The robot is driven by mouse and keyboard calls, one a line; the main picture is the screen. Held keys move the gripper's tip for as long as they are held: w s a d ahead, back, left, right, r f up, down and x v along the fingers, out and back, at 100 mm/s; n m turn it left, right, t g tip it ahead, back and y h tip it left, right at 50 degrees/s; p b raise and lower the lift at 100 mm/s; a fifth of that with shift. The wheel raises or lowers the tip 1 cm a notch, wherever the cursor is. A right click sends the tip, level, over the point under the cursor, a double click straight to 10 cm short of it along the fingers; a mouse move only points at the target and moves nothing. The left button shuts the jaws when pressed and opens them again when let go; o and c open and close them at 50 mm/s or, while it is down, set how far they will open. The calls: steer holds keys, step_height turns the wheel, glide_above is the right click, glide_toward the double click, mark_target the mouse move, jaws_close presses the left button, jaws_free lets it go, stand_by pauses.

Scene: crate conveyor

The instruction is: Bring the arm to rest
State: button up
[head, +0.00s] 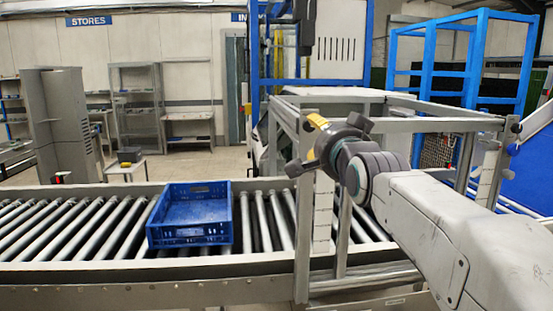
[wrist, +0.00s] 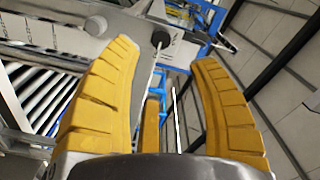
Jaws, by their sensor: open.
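In the head view my gripper (head: 312,138) is at the end of my raised arm, right of the middle. It is above the conveyor and in front of a grey metal frame. Only part of a yellow finger shows there; the wrist hides the rest.
A blue crate (head: 222,238) sits on the roller conveyor (head: 90,232), left of my arm. It looks empty. The grey frame (head: 450,125) stands over the conveyor close to my arm. Blue framework (head: 475,60) is behind. Rollers left of the crate are clear.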

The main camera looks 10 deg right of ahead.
steer(key=s+f+n+g, duration=0.4)
steer(key=f+n+g, duration=0.1)
steer(key=f, duration=0.7)
steer(key=s+f+n+g, duration=0.4)
steer(key=s+f+g, duration=0.1)
steer(key=f, duration=0.7)
steer(key=s+f+n+g+p, duration=0.1)
steer(key=s+f, duration=0.3)
steer(key=s, duration=0.8)
steer(key=s+f+n+g+p, duration=0.1)
steer(key=s+f+g, duration=0.2)
steer(key=s, duration=0.9)
steer(key=shift+f+n+g, duration=0.3)
steer(key=shift+f, duration=0.9)
